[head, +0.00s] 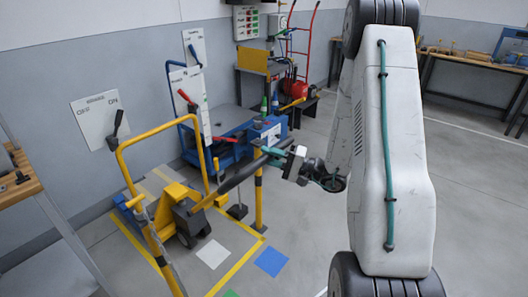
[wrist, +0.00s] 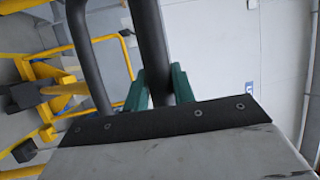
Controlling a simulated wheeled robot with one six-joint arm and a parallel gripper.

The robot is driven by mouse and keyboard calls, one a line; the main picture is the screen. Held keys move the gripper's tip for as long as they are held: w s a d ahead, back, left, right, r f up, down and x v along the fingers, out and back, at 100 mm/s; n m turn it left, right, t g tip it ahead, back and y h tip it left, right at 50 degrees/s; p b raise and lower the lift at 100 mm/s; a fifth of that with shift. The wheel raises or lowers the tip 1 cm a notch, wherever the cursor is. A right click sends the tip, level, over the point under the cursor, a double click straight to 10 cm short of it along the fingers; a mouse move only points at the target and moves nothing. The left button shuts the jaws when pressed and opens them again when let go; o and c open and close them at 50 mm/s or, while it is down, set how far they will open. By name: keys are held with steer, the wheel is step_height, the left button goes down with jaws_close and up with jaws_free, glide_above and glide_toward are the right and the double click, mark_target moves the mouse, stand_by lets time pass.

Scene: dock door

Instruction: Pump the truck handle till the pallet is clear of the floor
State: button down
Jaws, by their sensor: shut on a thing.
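A yellow pallet truck (head: 180,209) stands on the floor at the left, inside a yellow-marked bay. Its dark handle (head: 238,180) slopes up to the right from the truck body. My gripper (head: 279,155) is at the upper end of this handle, with green fingers. In the wrist view my gripper (wrist: 159,88) is shut on a dark grey bar of the handle (wrist: 148,40), with one finger on each side. A second dark bar runs to the left of it. I cannot make out a pallet or its gap to the floor.
A yellow tubular rail (head: 150,133) stands in front of the truck, and a yellow post (head: 258,200) stands near the handle. The floor at the right is clear.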

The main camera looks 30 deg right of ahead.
steer(key=shift+d+r, duration=0.1)
steer(key=shift+r, duration=0.1)
steer(key=c, duration=1.6)
jaws_free()
steer(key=o, duration=0.4)
steer(key=shift+s+r, duration=0.15)
steer(key=shift+s, duration=0.05)
steer(key=shift+o, duration=0.2)
steer(key=shift+w, duration=0.1)
steer(key=v, duration=0.7)
steer(key=shift+s+f, duration=0.25)
steer(key=shift+s, duration=0.1)
steer(key=shift+d, duration=0.1)
